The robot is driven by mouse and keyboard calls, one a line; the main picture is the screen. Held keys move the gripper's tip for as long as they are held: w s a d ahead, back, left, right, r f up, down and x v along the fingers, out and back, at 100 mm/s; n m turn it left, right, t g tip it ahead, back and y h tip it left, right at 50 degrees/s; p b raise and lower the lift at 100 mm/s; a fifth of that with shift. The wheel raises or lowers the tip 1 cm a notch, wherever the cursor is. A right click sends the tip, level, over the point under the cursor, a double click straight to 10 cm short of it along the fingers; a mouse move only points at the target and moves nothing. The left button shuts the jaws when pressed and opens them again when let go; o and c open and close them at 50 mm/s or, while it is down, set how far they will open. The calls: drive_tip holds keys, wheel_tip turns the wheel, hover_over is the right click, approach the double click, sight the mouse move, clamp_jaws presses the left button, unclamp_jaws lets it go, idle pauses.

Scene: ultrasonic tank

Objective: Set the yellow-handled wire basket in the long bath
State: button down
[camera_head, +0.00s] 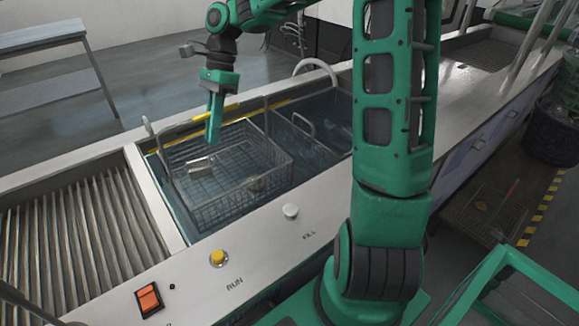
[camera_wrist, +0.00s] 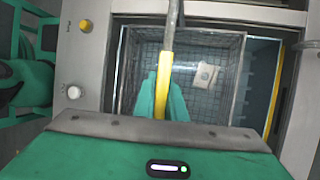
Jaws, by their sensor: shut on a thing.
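The wire basket (camera_head: 276,160) sits within the walls of the long bath (camera_head: 328,112), at its left part. Its tall handle rises above the rim, with a yellow grip seen in the wrist view (camera_wrist: 166,72). My gripper (camera_head: 213,134) points down over the basket and is shut on the yellow grip; its fingers also show in the wrist view (camera_wrist: 162,95). A pale block (camera_head: 200,163) and a small round part lie in the basket. Whether the basket's base touches the bath floor cannot be told.
A ribbed draining area (camera_head: 75,235) lies left of the bath. A metal handle (camera_head: 303,125) stands inside the bath, right of the basket.

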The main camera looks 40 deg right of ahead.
drive_tip(key=shift+a+f, duration=0.1)
drive_tip(key=shift+f, duration=0.25)
drive_tip(key=shift+s, duration=0.1)
drive_tip(key=shift+f, duration=4.85)
drive_tip(key=c, duration=1.8)
unclamp_jaws()
drive_tip(key=shift+f, duration=0.1)
